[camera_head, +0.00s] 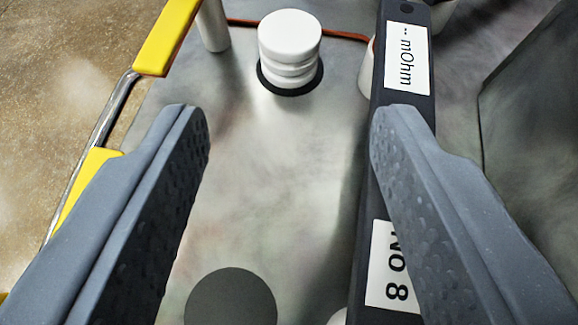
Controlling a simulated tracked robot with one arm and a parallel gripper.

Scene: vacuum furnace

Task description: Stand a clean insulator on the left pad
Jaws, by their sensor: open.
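A white ribbed insulator (289,42) stands upright at the top of the view, with a dark round ring or pad (289,90) showing around its foot. Its visible surface looks clean. A flat dark grey round pad (231,300) lies bare at the bottom of the view, partly cut off by the frame edge. Which pad is the left one I cannot tell. My gripper (290,117) is open and empty. Its fingers are wide apart, and the insulator shows beyond the tips, between them and apart from both.
A dark bar (385,170) labelled "mOhm" and "No 8" runs lengthwise, partly behind my right finger. A white post (212,25), a red-orange wire (345,35) and yellow-gripped metal rail (118,98) lie near the edges. The metal plate (275,190) between my fingers is clear.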

